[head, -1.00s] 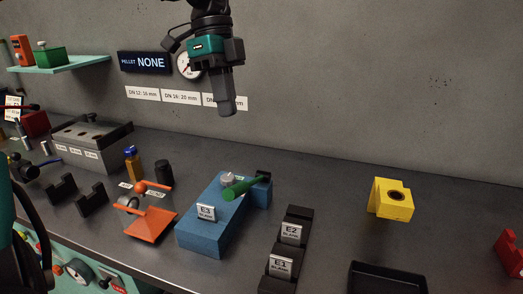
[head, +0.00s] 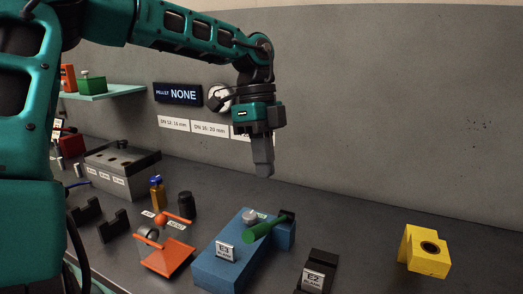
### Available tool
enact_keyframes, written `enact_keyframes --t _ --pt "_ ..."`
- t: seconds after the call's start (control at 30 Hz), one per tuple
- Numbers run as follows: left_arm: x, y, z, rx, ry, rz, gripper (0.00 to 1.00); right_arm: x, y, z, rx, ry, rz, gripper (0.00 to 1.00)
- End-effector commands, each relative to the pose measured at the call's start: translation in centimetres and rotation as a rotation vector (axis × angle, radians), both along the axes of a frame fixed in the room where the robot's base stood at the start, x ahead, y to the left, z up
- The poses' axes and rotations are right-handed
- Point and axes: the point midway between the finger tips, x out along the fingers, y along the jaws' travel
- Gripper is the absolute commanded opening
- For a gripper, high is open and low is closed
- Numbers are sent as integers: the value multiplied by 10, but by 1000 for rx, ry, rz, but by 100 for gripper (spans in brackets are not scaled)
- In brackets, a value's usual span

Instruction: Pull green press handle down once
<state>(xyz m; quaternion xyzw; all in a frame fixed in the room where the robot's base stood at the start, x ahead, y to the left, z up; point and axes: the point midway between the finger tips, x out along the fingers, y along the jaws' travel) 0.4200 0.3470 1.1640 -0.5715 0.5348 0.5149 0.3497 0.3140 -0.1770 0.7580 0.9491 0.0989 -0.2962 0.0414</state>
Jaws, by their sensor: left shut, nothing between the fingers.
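The green press handle (head: 262,229) is a short green rod lying tilted across the top of the blue press block (head: 218,271), which stands on the dark bench. A grey round cap sits beside the handle on the block. My left gripper (head: 264,172) points straight down with its fingers together and empty. It hangs in the air above and behind the handle, apart from it. My right gripper is not in view.
An orange stand (head: 168,257) is left of the press, with a blue-capped amber bottle (head: 157,194) and a black cylinder (head: 188,205) behind it. A black E2 holder (head: 317,270) is to the right. A yellow block (head: 425,252) stands farther right, with bare bench between.

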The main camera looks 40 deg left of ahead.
Motion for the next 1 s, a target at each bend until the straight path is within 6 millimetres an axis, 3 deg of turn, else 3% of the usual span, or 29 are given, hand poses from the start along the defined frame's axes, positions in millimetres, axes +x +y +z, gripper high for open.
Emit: enact_keyframes --t 0.2,0.4,0.6,1.0 --pt "-6 -12 -46 -1 5 -2 0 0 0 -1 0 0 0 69" --pt "-18 -11 -71 -2 1 0 0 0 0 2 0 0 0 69" --pt "-23 -10 -82 0 -1 1 0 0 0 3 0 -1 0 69" --pt "-23 -9 -83 0 -2 0 0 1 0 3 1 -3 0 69"
